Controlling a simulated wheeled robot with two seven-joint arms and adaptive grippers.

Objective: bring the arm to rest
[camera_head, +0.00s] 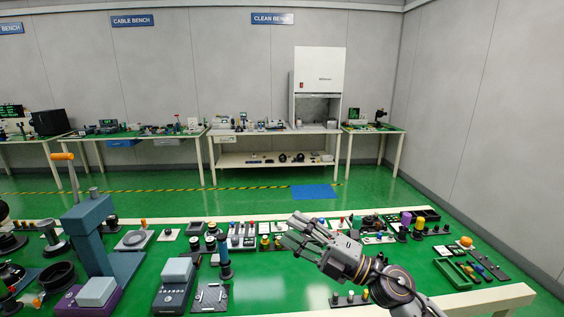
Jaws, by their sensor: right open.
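My right gripper (298,234) reaches in from the lower right of the head view. It is open, with nothing seen between its fingers, and is held above the middle of the green-topped bench (258,290). Its arm covers part of the bench top behind it. My left gripper is not in the head view.
A blue-grey press (92,236) with an orange-tipped lever stands at the left. Several small parts and fixtures crowd the bench's back. A green tray (453,272) lies at the right. Farther off are a white cabinet (319,70) and a blue floor mat (313,191).

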